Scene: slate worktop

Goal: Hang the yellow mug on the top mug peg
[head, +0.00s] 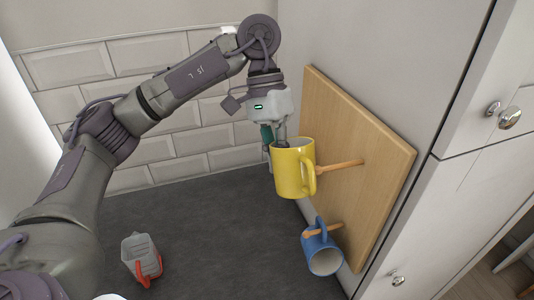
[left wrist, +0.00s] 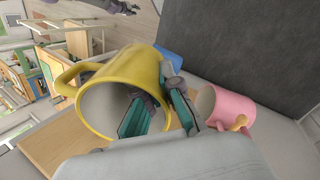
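The yellow mug (head: 290,170) is held upright, mouth up, in front of the wooden board (head: 370,200). My left gripper (head: 280,140) is shut on its wall. In the left wrist view the yellow mug (left wrist: 130,90) has one teal finger inside it and one outside. Its handle (head: 309,180) faces right, towards the top mug peg (head: 345,165). The peg's tip appears close to or overlapping the handle; I cannot tell whether it passes through the loop.
A blue mug (head: 322,250) hangs by its handle on the lower peg. A pink mug (left wrist: 230,108) by another wooden peg shows in the left wrist view. A grey measuring cup with a red handle (head: 140,258) stands on the dark worktop (head: 210,230). Cabinet doors stand at the right.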

